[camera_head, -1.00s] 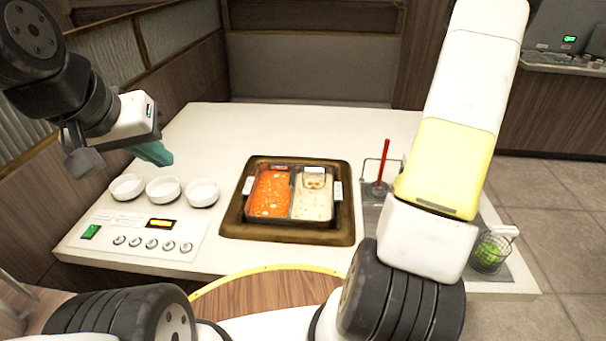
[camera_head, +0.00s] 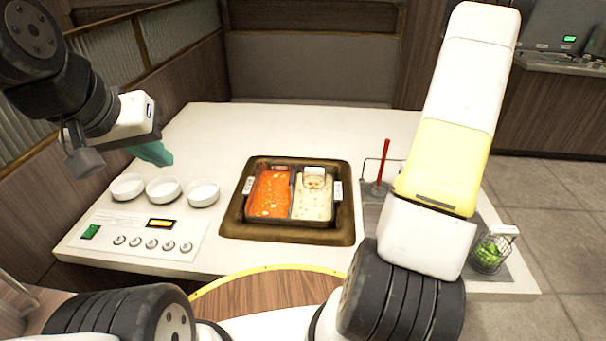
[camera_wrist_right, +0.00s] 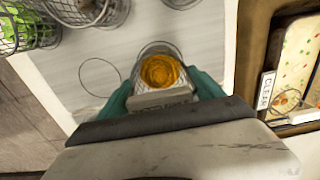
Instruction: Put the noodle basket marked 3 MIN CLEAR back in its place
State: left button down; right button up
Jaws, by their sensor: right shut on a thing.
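In the right wrist view a wire basket (camera_wrist_right: 160,50) with orange-yellow contents sits between the teal fingers of my right gripper (camera_wrist_right: 162,92), which is shut on its pale tag block. The lettering on the block is too blurred to read. It hangs over or stands on the pale mat; which of these I cannot tell. In the head view my right arm hides this gripper and basket. Another basket (camera_head: 314,181) with a white tag is in the pale broth of the pot (camera_head: 233,220). My left gripper (camera_head: 153,153), teal-fingered, is empty above the table, left of the pot.
A basket of greens (camera_head: 488,254) stands on the mat at the right; more baskets show at the wrist view's top left. A red-handled utensil (camera_head: 383,165) stands in a wire rack. Three white bowls (camera_head: 164,190) and a control panel (camera_head: 150,236) are at the left.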

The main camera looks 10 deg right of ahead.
jog(key=shift+f, duration=0.2)
jog(key=o, duration=1.8)
jog(key=shift+c, duration=0.2)
jog(key=shift+r, duration=0.1)
jog(key=shift+r, duration=5.4)
